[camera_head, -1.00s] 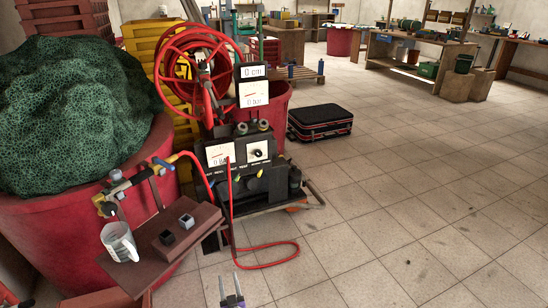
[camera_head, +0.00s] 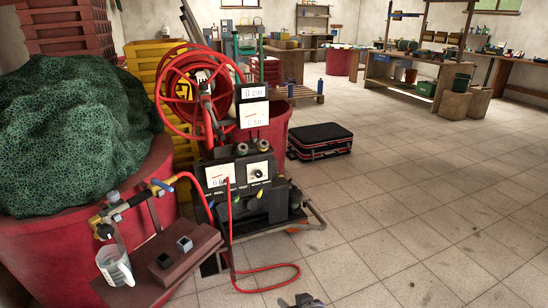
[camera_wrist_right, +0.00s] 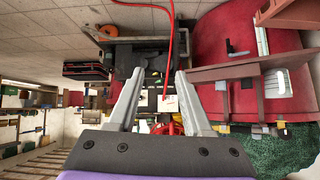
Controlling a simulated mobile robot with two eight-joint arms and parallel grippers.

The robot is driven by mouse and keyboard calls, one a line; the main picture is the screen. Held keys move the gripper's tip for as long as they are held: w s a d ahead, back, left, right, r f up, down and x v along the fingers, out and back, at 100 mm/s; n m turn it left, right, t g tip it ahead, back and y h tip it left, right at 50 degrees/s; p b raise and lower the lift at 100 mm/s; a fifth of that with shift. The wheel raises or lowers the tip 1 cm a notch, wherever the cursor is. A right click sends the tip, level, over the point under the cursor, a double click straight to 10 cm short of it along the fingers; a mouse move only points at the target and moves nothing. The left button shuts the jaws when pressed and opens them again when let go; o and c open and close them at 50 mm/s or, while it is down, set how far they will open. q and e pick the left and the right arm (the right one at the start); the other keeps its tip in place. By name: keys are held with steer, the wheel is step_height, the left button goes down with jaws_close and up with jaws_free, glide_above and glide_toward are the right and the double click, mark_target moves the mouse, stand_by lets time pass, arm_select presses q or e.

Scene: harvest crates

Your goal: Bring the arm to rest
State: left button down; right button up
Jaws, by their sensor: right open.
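My right gripper (camera_head: 298,301) shows only in part at the bottom edge of the head view, over the tiled floor and in front of the black machine. In the right wrist view my right gripper (camera_wrist_right: 160,96) has its two grey fingers spread wide, with nothing between them. The machine and the red hose show beyond the fingers, apart from them. My left gripper is in neither view.
The black machine (camera_head: 248,180) with a red hose reel (camera_head: 190,85) stands beside a red tub (camera_head: 50,250) heaped with green netting (camera_head: 75,125). A clear jug (camera_head: 116,267) stands by a brown shelf (camera_head: 205,240). A black case (camera_head: 320,141) lies behind. Floor is free at right.

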steer(key=s+d+f+m+g+h, duration=0.15)
steer(key=s+d, duration=0.25)
steer(key=s, duration=0.5)
steer(key=s+d+m+g+h, duration=0.1)
steer(key=s+d+g, duration=0.1)
steer(key=s+d, duration=0.45)
steer(key=s+d+f+m+g+h, duration=0.1)
steer(key=s+d+g, duration=0.1)
steer(key=s, duration=0.9)
arm_select(q)
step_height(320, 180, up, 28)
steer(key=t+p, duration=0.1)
steer(key=p, duration=2.3)
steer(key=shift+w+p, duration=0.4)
arm_select(e)
step_height(320, 180, up, 28)
steer(key=t, duration=0.1)
steer(key=shift+w+d, duration=0.25)
steer(key=shift+w, duration=0.2)
